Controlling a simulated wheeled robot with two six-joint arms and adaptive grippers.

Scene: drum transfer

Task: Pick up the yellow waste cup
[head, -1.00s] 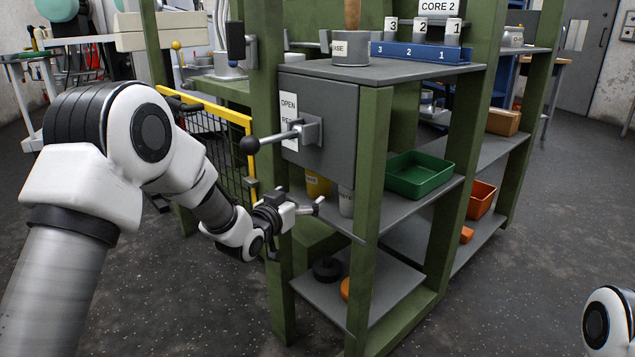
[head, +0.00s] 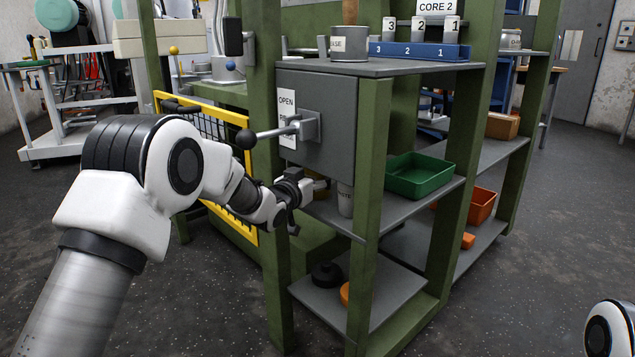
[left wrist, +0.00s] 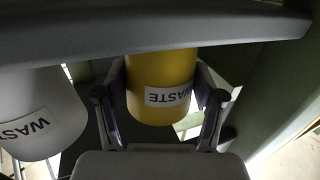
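The yellow waste cup (left wrist: 160,72) hangs into the middle of the left wrist view, its WASTE label facing me. My left gripper (left wrist: 160,95) has one finger on each side of it. The fingers are spread about as wide as the cup; I cannot tell whether they touch it. In the head view my left gripper (head: 308,188) reaches into the shelf space under the grey box and hides most of the yellow cup. A white waste cup (head: 345,200) stands to its right; it also shows in the left wrist view (left wrist: 38,112). My right gripper is out of view.
The grey box (head: 335,105) with its black-knobbed lever is close above the left gripper. A green post (head: 370,180) stands right of the cups. A green tray (head: 420,177) lies farther right on the shelf. A yellow-framed mesh guard (head: 250,180) stands left.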

